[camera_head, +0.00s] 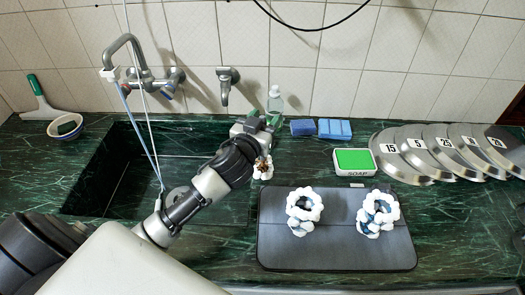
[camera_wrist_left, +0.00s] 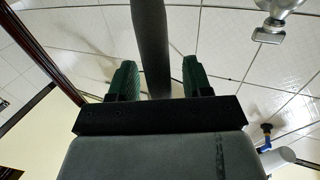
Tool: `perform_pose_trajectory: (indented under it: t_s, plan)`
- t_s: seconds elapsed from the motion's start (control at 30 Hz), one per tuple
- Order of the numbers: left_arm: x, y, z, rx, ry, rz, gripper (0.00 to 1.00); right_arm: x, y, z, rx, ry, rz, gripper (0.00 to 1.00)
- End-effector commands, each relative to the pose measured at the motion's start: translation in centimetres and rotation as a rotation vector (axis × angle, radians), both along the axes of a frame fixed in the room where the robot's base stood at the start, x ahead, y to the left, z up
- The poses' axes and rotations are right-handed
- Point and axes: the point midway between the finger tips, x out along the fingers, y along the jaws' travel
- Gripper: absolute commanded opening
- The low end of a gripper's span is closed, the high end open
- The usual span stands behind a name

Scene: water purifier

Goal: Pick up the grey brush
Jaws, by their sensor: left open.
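My left arm reaches in from the left in the head view, and its left gripper (camera_head: 262,122) is over the back of the counter, near the wall. In the left wrist view the green fingers (camera_wrist_left: 160,76) stand apart, open. A long grey bar (camera_wrist_left: 152,40) runs between them from the top of that view, with a gap to each finger; it may be the grey brush, but I cannot tell for sure. In the head view I cannot make out a grey brush; my gripper and wrist hide that part of the counter.
A sink (camera_head: 120,165) lies left of the gripper, with a faucet (camera_head: 140,70) above. Blue sponges (camera_head: 334,129), a clear bottle (camera_head: 275,100) and a soap box (camera_head: 355,161) stand nearby. Several numbered plates (camera_head: 435,150) lean at right.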

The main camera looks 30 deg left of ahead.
Motion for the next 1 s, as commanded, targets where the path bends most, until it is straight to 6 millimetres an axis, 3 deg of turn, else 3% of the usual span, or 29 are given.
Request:
perform_pose_trajectory:
  t_s: [0.3, 0.63, 1.0]
  plan:
    - [0.59, 0.03, -0.05, 0.0, 0.0, 0.0, 0.48, -0.01, -0.02, 0.09, 0.0, 0.0, 0.0, 0.43]
    - [0.57, 0.04, -0.05, 0.0, 0.001, 0.0, 0.0, -0.12, -0.05, 0.08, -0.001, 0.002, 0.001, 0.43]
    - [0.58, 0.05, 0.52, -0.001, -0.001, 0.0, 0.0, -0.35, -0.1, 0.1, -0.001, 0.005, 0.001, 0.43]
